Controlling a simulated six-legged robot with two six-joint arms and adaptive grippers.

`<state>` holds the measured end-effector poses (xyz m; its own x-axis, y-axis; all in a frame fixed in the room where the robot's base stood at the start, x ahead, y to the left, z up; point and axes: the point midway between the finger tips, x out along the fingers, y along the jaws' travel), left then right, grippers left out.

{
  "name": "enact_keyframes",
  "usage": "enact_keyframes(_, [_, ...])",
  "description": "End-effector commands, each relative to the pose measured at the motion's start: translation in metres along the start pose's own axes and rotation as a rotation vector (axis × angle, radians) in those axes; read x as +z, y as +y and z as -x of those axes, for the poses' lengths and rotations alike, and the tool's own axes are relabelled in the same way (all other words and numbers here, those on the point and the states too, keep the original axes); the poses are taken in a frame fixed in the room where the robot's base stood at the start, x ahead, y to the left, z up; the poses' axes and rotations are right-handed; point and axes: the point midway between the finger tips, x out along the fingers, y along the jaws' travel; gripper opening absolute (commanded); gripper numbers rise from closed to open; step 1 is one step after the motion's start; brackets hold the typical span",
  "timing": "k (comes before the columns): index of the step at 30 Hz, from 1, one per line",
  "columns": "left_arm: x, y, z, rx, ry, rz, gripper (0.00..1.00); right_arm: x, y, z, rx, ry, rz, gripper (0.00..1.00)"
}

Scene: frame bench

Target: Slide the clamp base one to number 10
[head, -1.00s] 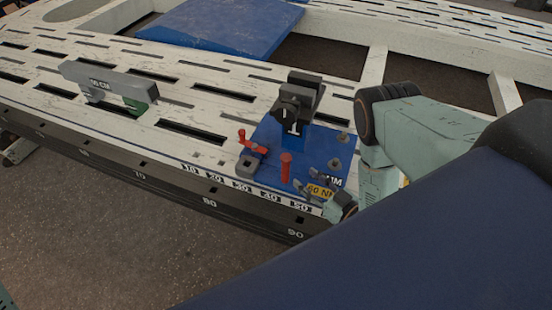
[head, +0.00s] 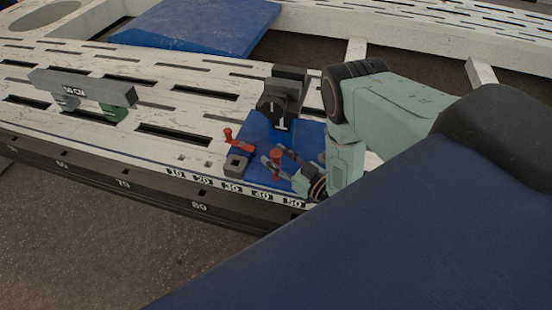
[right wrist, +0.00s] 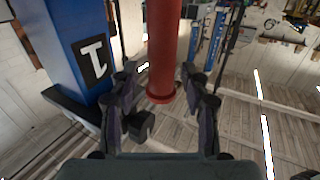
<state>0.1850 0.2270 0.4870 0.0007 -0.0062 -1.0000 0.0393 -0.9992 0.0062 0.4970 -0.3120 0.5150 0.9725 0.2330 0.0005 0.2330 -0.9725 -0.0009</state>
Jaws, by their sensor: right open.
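The clamp base one is a blue plate (head: 262,179) with a dark upright block marked 1 (head: 279,108); its blue upright with a white-on-black mark (right wrist: 93,60) fills the left of the right wrist view. A red upright post (head: 277,154) stands near its front; the post (right wrist: 162,50) also shows in the wrist view. My right gripper (head: 275,160) is open at the post, with a finger on either side of it in the wrist view (right wrist: 161,88). The number 10 label (head: 176,174) is on the bench edge, left of the base. My left gripper is out of view.
A red lever (head: 232,138) and a grey square block (head: 237,166) sit at the base's left side. A grey bar on a green foot (head: 82,88) stands further left. A blue sloped panel (head: 200,25) lies behind. The slotted bench top between bar and base is clear.

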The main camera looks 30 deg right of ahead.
Motion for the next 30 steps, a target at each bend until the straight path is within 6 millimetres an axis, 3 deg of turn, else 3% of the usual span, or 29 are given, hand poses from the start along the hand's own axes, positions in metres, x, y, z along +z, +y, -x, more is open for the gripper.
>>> enact_keyframes(8, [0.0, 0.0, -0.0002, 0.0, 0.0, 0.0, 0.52, -0.0008, -0.0012, -0.0041, -0.001, 0.001, 0.0, 0.47])
enact_keyframes(24, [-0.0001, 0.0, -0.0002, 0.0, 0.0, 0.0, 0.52, -0.0006, -0.0015, -0.0042, -0.001, 0.001, 0.0, 0.01])
enact_keyframes(30, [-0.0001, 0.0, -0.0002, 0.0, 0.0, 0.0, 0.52, -0.0005, -0.0014, -0.0041, -0.001, 0.0, 0.0, 0.0])
